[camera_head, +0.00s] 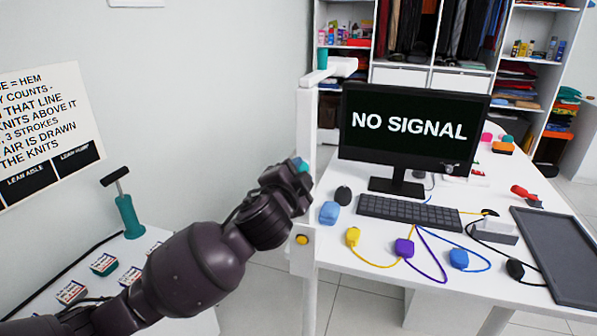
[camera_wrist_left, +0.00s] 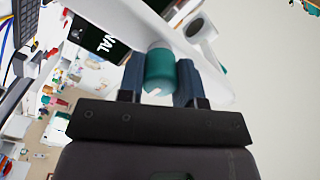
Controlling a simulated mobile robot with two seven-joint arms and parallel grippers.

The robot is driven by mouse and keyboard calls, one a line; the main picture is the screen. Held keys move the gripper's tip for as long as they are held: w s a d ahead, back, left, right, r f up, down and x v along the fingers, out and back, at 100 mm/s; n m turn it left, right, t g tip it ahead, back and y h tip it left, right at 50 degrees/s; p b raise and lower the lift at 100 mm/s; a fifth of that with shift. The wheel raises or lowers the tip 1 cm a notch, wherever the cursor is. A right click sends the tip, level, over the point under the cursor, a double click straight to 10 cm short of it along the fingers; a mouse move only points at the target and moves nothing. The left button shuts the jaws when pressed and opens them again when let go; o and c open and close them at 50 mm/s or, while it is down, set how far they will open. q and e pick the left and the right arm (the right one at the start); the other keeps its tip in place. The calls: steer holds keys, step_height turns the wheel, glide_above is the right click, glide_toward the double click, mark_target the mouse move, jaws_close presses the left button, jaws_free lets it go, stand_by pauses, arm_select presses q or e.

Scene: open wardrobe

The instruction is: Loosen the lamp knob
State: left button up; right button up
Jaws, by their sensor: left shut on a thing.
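The lamp is a tall white post (camera_head: 306,118) with a white arm at its top, standing at the left end of the desk. The lamp knob (camera_head: 301,164) is teal and partly hidden by my left gripper (camera_head: 297,170) in the head view. In the left wrist view the teal knob (camera_wrist_left: 160,70) sits between the two dark fingers of my left gripper (camera_wrist_left: 158,82), which is shut on it. The knob lies against the white lamp part (camera_wrist_left: 198,62). My right gripper is in neither view.
A monitor (camera_head: 415,128) reading "NO SIGNAL", a keyboard (camera_head: 408,212) and several coloured plugs with cables cover the white desk. A dark tray (camera_head: 556,255) lies at the right. A teal pump (camera_head: 129,215) stands on the left table. An open wardrobe (camera_head: 440,52) is behind.

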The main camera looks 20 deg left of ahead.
arm_select(q)
steer(key=n, duration=0.7)
steer(key=shift+n, duration=0.4)
steer(key=n+p, duration=0.1)
steer(key=n, duration=0.3)
steer(key=n+p, duration=0.1)
steer(key=n, duration=0.2)
steer(key=shift+n, duration=0.4)
steer(key=shift+n+p, duration=0.4)
steer(key=shift+n, duration=0.3)
steer(key=o, duration=1)
steer(key=shift+c, duration=0.4)
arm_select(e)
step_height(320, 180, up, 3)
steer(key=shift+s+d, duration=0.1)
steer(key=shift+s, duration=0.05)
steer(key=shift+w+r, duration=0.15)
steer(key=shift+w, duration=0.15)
